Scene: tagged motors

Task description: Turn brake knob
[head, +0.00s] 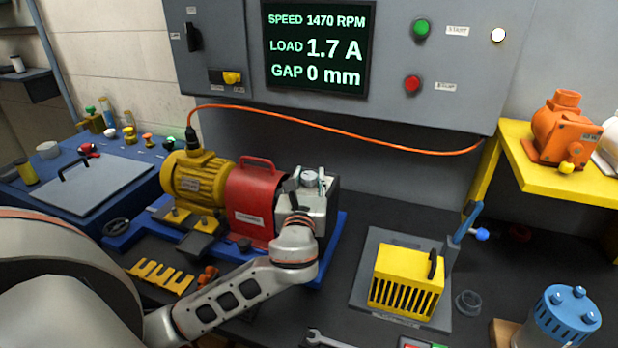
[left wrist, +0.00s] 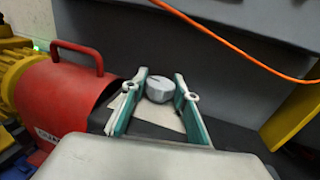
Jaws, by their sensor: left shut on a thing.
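The yellow motor (head: 196,180) and red guard (head: 250,203) stand left of the box. My right gripper is out of view.
An orange cable (head: 340,127) runs behind the motor set. A yellow slotted cover (head: 407,280) stands to the right. A yellow slotted plate (head: 160,276) lies in front. Dark bench shows between them.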

